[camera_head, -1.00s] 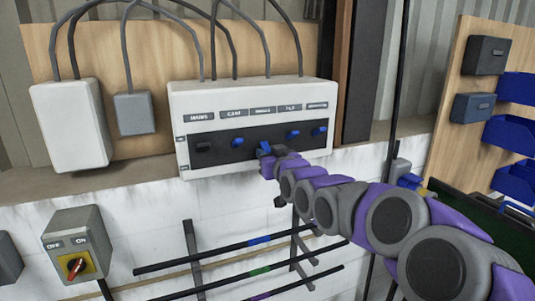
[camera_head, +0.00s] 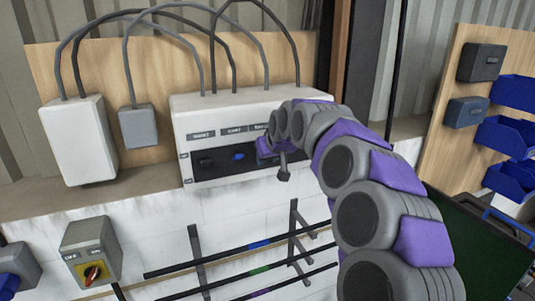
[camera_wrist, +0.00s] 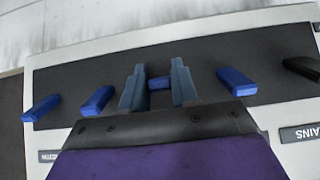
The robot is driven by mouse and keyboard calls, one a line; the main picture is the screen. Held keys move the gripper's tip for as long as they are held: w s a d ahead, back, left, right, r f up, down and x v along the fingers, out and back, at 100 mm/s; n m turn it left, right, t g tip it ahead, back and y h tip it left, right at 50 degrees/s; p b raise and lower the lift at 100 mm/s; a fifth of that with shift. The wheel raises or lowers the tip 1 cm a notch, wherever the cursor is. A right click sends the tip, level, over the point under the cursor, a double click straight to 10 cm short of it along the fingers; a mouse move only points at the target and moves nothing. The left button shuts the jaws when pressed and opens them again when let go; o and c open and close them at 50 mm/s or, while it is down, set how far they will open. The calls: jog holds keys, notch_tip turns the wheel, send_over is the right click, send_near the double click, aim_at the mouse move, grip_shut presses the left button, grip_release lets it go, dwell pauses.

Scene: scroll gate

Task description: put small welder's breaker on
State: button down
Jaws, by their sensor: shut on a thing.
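The white breaker panel (camera_head: 215,107) hangs on the wall with a dark strip and a row of levers. In the wrist view, the third lever from the MAINS end, a blue breaker lever (camera_wrist: 160,83), lies between the fingers of my gripper (camera_wrist: 157,82). My gripper also shows at the strip in the head view (camera_head: 262,150), shut on that lever. The second blue lever (camera_head: 238,156) and the black mains lever (camera_head: 206,161) are clear of it. My arm hides the panel's right part. I cannot read the label of the held lever.
A rotary OFF/ON switch box (camera_head: 91,253) is at lower left. A white box (camera_head: 77,140) and a small grey box (camera_head: 137,127) sit left of the panel. A rack with rods (camera_head: 215,250) juts out below. Blue bins (camera_head: 506,138) hang at right.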

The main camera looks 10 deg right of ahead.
jog(key=shift+w+r+g+p, duration=0.15)
jog(key=shift+r+g+p, duration=0.1)
jog(key=shift+g, duration=0.3)
jog(key=shift+w+r+g+p, duration=0.1)
jog(key=shift+g+p, duration=0.15)
jog(key=shift+g, duration=0.3)
jog(key=shift+w+r+g+h, duration=0.1)
jog(key=shift+g+h, duration=0.3)
jog(key=shift+g, duration=0.5)
jog(key=shift+r+g+p, duration=0.2)
jog(key=shift+g+p, duration=0.1)
jog(key=shift+g, duration=0.1)
jog(key=shift+a+r, duration=0.1)
jog(key=shift+r, duration=0.1)
dwell(0.4)
jog(key=c, duration=1.3)
grip_release()
jog(key=o, duration=0.4)
jog(key=shift+w+f, duration=0.2)
jog(key=shift+w, duration=0.25)
jog(key=shift+s+r, duration=0.1)
jog(key=shift+s, duration=0.2)
jog(key=shift+s, duration=0.1)
jog(key=shift+t, duration=0.3)
